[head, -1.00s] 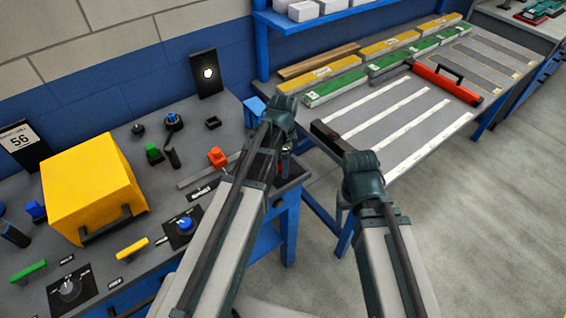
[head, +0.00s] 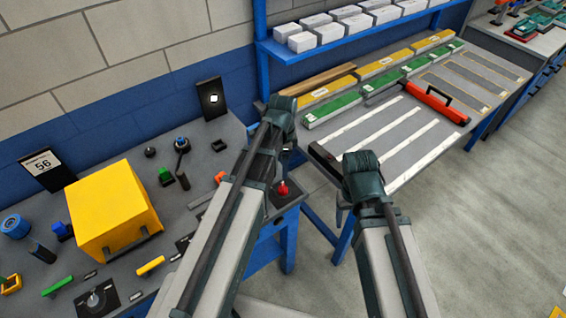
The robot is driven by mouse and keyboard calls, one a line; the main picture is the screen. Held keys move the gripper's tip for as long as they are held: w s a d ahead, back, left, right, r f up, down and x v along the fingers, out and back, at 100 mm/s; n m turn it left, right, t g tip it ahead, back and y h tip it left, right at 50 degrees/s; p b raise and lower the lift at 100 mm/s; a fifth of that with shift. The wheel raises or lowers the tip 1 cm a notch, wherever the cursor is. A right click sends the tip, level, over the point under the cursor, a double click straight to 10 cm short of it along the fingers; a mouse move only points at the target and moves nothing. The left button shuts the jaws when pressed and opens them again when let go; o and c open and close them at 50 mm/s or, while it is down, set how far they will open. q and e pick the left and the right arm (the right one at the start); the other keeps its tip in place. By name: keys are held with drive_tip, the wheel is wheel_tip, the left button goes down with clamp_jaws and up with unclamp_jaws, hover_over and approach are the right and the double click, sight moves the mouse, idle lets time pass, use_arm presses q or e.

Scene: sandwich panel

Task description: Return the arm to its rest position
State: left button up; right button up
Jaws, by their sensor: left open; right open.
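My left arm comes in from the bottom and reaches up to the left gripper (head: 279,118), in front of the gap between the two benches. My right arm reaches up to the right gripper (head: 326,158), by the near left corner of the bench with white strips. Both grippers are open, and I see nothing held in either. Their fingertips are dark and hard to make out. My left arm hides part of the control bench (head: 215,140).
A yellow box (head: 112,208) stands on the control bench among knobs and switches. A red button (head: 282,189) sits at its right end. The strip bench (head: 405,140) carries a red case (head: 437,103) and green and yellow bars. A blue shelf (head: 350,34) holds white boxes.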

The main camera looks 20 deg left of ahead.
use_arm(q)
drive_tip(key=shift+r, duration=0.5)
use_arm(e)
drive_tip(key=shift+r, duration=0.45)
use_arm(q)
drive_tip(key=s+d+f+n+y+b, duration=0.1)
drive_tip(key=s+d+n, duration=0.8)
drive_tip(key=s, duration=0.5)
drive_tip(key=shift+s+d+f, duration=0.25)
drive_tip(key=shift+d+f, duration=0.05)
drive_tip(key=shift+d, duration=0.8)
use_arm(e)
drive_tip(key=shift+f, duration=0.85)
